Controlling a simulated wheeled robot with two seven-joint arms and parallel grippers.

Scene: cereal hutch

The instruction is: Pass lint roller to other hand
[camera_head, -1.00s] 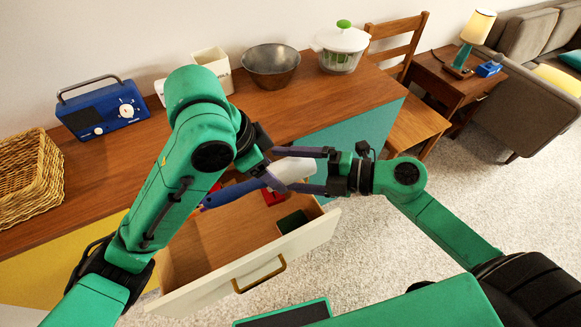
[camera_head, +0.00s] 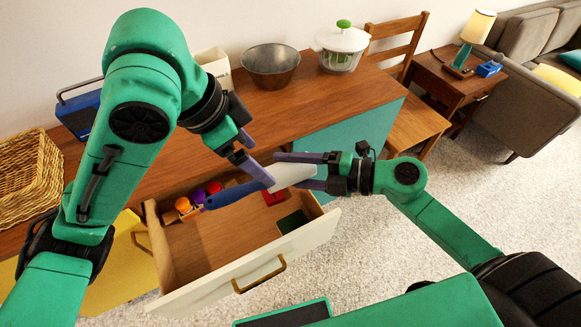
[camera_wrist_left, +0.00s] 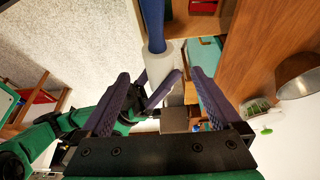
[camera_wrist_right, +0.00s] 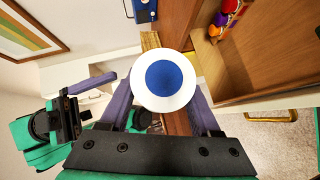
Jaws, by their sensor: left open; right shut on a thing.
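The lint roller has a white roll (camera_head: 290,174) and a blue handle (camera_head: 236,194) that points left in the head view. My right gripper (camera_head: 296,171) is shut on the white roll and holds it above the open drawer (camera_head: 190,245). The right wrist view shows the roll end-on (camera_wrist_right: 163,80), with a blue centre, between the fingers. My left gripper (camera_head: 255,167) is open, just behind and above the handle in the head view. In the left wrist view the blue handle (camera_wrist_left: 152,25) and white roll (camera_wrist_left: 160,65) lie beyond its fingers.
The open drawer holds orange, red and purple small items (camera_head: 183,204) and a dark green item (camera_head: 291,222). On the wooden desk stand a metal bowl (camera_head: 270,66), a salad spinner (camera_head: 340,48), a blue radio (camera_head: 76,115) and a wicker basket (camera_head: 28,178).

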